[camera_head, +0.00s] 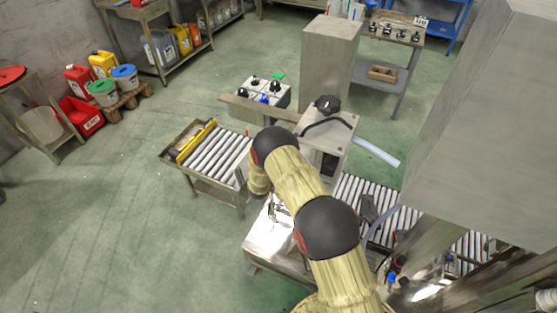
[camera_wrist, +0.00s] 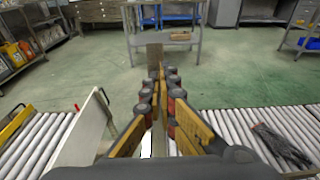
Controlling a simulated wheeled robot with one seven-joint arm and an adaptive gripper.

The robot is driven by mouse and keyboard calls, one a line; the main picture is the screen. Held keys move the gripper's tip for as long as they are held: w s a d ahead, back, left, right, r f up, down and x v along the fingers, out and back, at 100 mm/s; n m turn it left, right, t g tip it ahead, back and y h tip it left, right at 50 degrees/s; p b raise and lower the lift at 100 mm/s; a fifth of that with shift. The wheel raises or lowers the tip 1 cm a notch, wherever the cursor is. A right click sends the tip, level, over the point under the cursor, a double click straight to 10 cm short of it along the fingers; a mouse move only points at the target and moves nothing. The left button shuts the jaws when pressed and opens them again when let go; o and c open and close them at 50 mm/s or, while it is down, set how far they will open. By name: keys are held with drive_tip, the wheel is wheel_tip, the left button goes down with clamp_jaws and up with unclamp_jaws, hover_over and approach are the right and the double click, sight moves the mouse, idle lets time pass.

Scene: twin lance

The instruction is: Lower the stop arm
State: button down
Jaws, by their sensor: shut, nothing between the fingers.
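I cannot tell for sure which part is the stop arm. A flat brown bar (camera_head: 258,107) sticks out level to the left from the grey machine housing (camera_head: 320,150), which has a black knob on top. In the wrist view, a brown upright piece (camera_wrist: 154,57) shows just beyond my fingertips, perhaps the same bar. My gripper (camera_wrist: 160,88) is shut and empty, pointing across the gap between the two roller tracks. In the head view my own arm hides the gripper. Contact between my fingers and the brown piece cannot be made out.
A left roller table (camera_head: 215,152) has a yellow bar at its end. The right roller track (camera_head: 350,190) carries a dark glove-like item (camera_wrist: 282,147). A pale upright panel (camera_wrist: 88,130) stands left of my fingers. A control box (camera_head: 263,92) stands behind; floor to the left is clear.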

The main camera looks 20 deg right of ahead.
drive_tip(key=shift+b+x, duration=0.45)
drive_tip(key=shift+x, duration=0.6)
drive_tip(key=shift+f, duration=0.1)
drive_tip(key=shift+a, duration=0.15)
drive_tip(key=v, duration=1.1)
drive_tip(key=shift+s+a, duration=0.25)
drive_tip(key=shift+s, duration=0.05)
drive_tip(key=shift+s+a, duration=0.1)
